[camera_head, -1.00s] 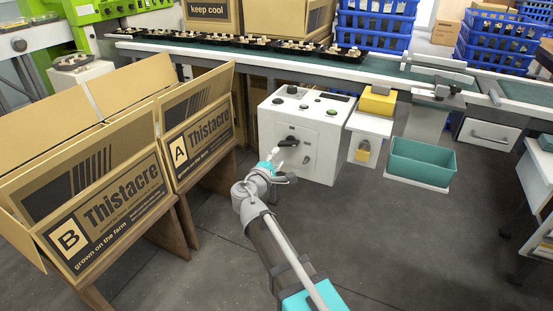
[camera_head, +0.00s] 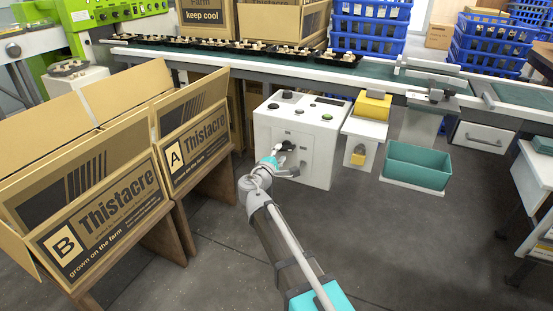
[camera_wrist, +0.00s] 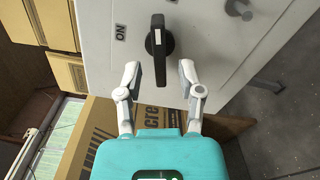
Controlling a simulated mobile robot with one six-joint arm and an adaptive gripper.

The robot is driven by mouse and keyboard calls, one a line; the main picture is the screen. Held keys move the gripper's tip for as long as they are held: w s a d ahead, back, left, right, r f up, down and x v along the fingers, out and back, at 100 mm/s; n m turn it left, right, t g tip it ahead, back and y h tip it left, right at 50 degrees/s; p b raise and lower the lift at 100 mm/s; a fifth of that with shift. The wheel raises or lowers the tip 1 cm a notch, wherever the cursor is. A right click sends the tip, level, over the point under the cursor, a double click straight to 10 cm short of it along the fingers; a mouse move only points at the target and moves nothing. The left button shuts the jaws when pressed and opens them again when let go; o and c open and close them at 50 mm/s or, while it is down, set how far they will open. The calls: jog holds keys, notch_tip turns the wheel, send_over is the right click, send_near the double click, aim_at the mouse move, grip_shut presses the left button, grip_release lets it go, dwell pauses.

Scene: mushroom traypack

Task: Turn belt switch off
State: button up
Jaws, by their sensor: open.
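The belt switch (camera_wrist: 159,45) is a black rotary handle on the front of a white control box (camera_head: 316,152). In the wrist view its long grip points down the picture, and an ON label (camera_wrist: 121,32) stands to its left. My gripper (camera_wrist: 160,72) is open, with one finger on each side of the lower end of the handle and a gap visible on both sides. In the head view my gripper (camera_head: 283,158) is at the box's front face and largely covers the switch.
A smaller black knob (camera_wrist: 238,8) is on the same panel. Cardboard boxes A (camera_head: 196,148) and B (camera_head: 92,215) stand to the left. A conveyor (camera_head: 262,60) with mushroom trays runs behind. A teal bin (camera_head: 418,168) is to the right.

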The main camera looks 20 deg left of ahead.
jog(key=shift+w+d, duration=0.1)
jog(key=shift+w, duration=1.25)
jog(key=shift+c, duration=0.2)
grip_shut()
jog(key=shift+m, duration=1.9)
